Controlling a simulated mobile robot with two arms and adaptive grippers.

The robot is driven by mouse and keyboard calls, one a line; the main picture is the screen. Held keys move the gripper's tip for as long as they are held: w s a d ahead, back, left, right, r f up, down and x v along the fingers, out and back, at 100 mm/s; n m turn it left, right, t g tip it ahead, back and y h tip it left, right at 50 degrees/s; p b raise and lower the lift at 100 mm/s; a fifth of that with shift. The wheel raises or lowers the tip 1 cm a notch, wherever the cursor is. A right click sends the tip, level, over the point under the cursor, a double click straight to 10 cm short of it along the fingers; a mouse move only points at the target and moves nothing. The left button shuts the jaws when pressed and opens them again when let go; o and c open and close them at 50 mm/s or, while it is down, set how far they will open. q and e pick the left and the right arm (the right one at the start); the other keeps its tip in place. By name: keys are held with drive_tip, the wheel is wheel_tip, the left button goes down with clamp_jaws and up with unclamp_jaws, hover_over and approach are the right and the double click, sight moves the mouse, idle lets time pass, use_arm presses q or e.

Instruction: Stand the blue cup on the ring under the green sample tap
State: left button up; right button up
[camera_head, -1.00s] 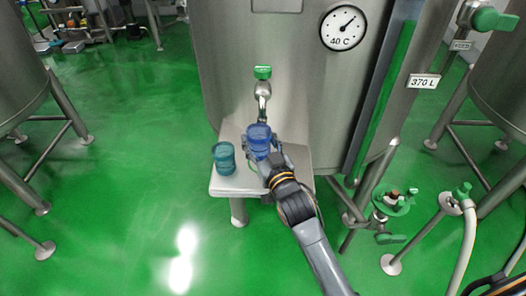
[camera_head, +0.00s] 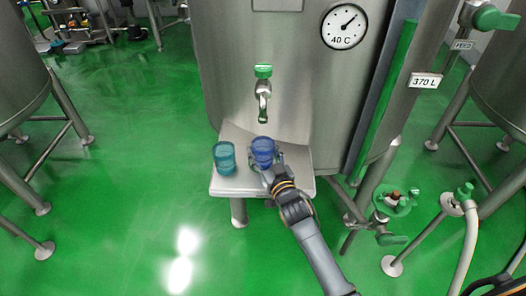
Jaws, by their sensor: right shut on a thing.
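The blue cup (camera_head: 263,150) is upright over the small steel shelf (camera_head: 222,188), a little below the spout of the green-handled sample tap (camera_head: 263,90) in the picture. My right gripper (camera_head: 268,166) is shut on the blue cup from the near right side. I cannot tell whether the cup's base touches the shelf. The ring under the tap is not clearly visible; the cup and gripper cover that part of the shelf. My left gripper is not in view.
A teal cup (camera_head: 224,157) stands on the shelf just left of the blue cup. The steel tank (camera_head: 225,75) with a dial (camera_head: 343,27) rises behind. A green valve (camera_head: 393,203) and a hose (camera_head: 466,245) are at right.

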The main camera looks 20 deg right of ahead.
drive_tip(key=o, duration=1)
drive_tip(key=shift+f, duration=0.1)
